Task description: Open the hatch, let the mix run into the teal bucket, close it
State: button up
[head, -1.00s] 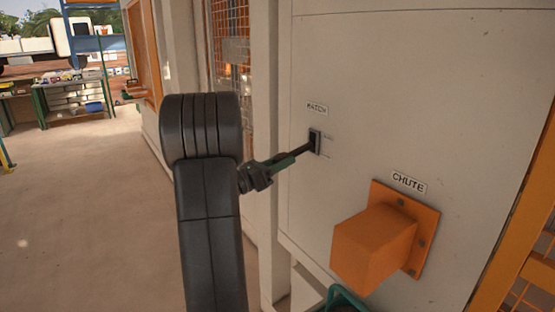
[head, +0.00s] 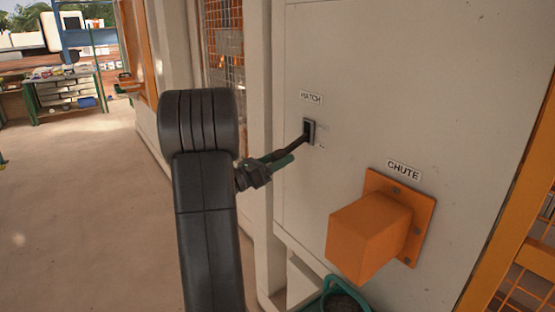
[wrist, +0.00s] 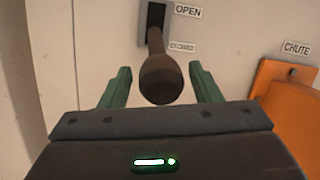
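The hatch lever (head: 294,144) is a dark handle sticking out of a slot in the pale panel, under a HATCH label (head: 311,98). In the wrist view its rounded end (wrist: 160,80) sits between the green fingers of my gripper (wrist: 160,90), with gaps on both sides. My gripper (head: 274,166) is open around the lever's end in the head view. An OPEN label (wrist: 188,12) is beside the slot's upper part; the lever leaves the slot near its lower part. The teal bucket (head: 333,290) stands under the orange chute (head: 366,237), cut off by the picture's bottom edge; its contents cannot be told.
The chute juts out to the right of and below the lever. An orange mesh frame (head: 500,210) stands at the far right. Open floor (head: 80,210) lies to the left, with a workbench (head: 65,90) far back.

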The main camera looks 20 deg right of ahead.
jog(key=shift+a, duration=0.1)
jog(key=b+v, duration=0.1)
jog(key=v, duration=1.2)
jog(key=shift+s+a+b, duration=0.15)
jog(key=shift+a+b, duration=0.2)
jog(key=shift+b, duration=0.05)
jog(key=shift+d, duration=0.1)
jog(key=p+x, duration=0.2)
jog(key=x, duration=1.1)
jog(key=shift+d+r, duration=0.1)
jog(key=shift+d, duration=0.2)
